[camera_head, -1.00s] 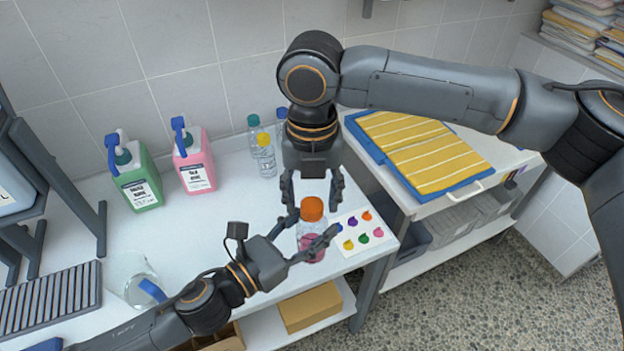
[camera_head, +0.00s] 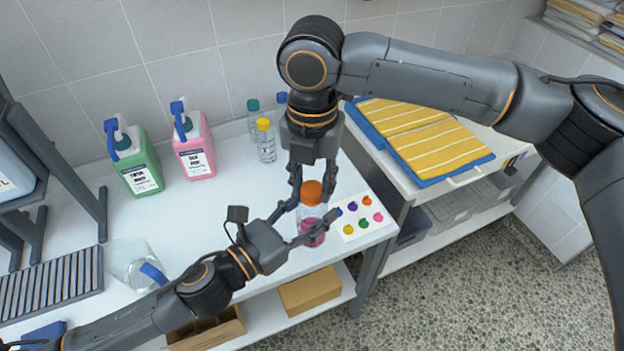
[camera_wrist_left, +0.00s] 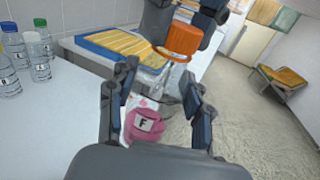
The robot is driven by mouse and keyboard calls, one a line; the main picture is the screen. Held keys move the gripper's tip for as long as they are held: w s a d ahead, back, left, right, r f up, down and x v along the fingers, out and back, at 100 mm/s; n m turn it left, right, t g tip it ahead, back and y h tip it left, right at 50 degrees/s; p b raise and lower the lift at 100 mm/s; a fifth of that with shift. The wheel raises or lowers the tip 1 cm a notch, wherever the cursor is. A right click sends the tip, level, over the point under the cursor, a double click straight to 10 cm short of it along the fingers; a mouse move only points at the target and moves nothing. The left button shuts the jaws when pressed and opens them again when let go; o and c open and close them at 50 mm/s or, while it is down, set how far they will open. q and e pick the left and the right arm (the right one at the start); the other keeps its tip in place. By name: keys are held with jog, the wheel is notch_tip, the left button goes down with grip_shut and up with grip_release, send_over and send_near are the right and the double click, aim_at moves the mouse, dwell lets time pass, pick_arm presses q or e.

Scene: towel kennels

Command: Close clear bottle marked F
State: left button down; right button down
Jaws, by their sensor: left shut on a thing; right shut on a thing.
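The clear bottle marked F (camera_head: 311,231) stands near the front right of the white bench, with pink contents low inside. Its F label shows in the left wrist view (camera_wrist_left: 145,123). My left gripper (camera_head: 313,213) is shut on the bottle's body from the left. An orange cap (camera_head: 311,194) is at the bottle's top. It also shows in the left wrist view (camera_wrist_left: 183,39), over the clear neck; I cannot tell whether it is seated. My right gripper (camera_head: 312,185) points down from above and is shut on the orange cap.
Bottles with yellow (camera_head: 264,125), teal (camera_head: 253,105) and blue caps stand behind. A white card with coloured dots (camera_head: 362,228) lies just right of bottle F. Green (camera_head: 142,177) and pink (camera_head: 194,160) jugs and a clear beaker (camera_head: 128,262) are left. Folded yellow towels (camera_head: 425,145) lie right.

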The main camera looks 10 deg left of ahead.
jog(key=m, duration=0.8)
jog(key=shift+m, duration=0.3)
jog(key=m, duration=1.2)
jog(key=shift+f+m, duration=0.1)
jog(key=shift+m, duration=0.2)
jog(key=m, duration=0.6)
jog(key=c, duration=0.9)
grip_release()
jog(key=shift+c, duration=0.2)
